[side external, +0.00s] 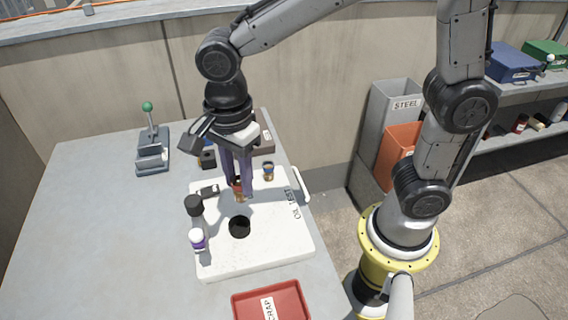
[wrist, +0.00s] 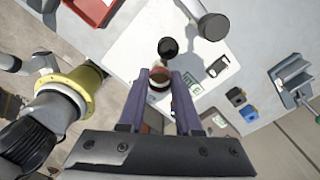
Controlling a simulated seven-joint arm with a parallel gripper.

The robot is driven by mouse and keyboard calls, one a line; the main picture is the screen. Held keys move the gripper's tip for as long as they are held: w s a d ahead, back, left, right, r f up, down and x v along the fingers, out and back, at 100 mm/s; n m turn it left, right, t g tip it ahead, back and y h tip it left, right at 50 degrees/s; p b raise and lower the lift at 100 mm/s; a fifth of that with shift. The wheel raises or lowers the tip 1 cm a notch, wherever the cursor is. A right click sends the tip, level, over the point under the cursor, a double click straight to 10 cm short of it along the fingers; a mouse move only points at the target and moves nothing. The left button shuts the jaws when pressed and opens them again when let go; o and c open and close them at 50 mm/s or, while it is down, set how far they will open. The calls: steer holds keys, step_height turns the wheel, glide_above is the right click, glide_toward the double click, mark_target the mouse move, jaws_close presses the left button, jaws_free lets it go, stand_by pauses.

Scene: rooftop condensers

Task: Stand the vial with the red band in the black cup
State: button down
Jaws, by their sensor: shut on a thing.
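My gripper (side external: 240,192) points straight down over the white board (side external: 275,248) and is shut on the vial with the red band (side external: 238,186). In the wrist view, the vial (wrist: 158,80) sits between the purple fingers of my gripper (wrist: 167,78); its lower part is hard to make out. The black cup (side external: 239,227) stands on the board, in front of the fingertips in the side view. In the wrist view, the cup (wrist: 168,46) is just beyond the vial, apart from it, and its dark opening looks empty.
Another small vial (side external: 268,171) stands behind right. A red scrap tray (side external: 271,302) is in front; a green-knobbed lever device (side external: 152,152) is at back left. The left tabletop is clear.

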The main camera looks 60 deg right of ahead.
steer(key=shift+w+f, duration=0.25)
steer(key=shift+f, duration=1.15)
steer(key=shift+w+f, duration=0.3)
steer(key=shift+f, duration=1.05)
steer(key=shift+w+f, duration=0.25)
steer(key=shift+f, duration=1.15)
steer(key=shift+f, duration=1.45)
steer(key=c, duration=0.5)
jaws_free()
step_height(320, 180, up, 14)
steer(key=shift+f, duration=0.1)
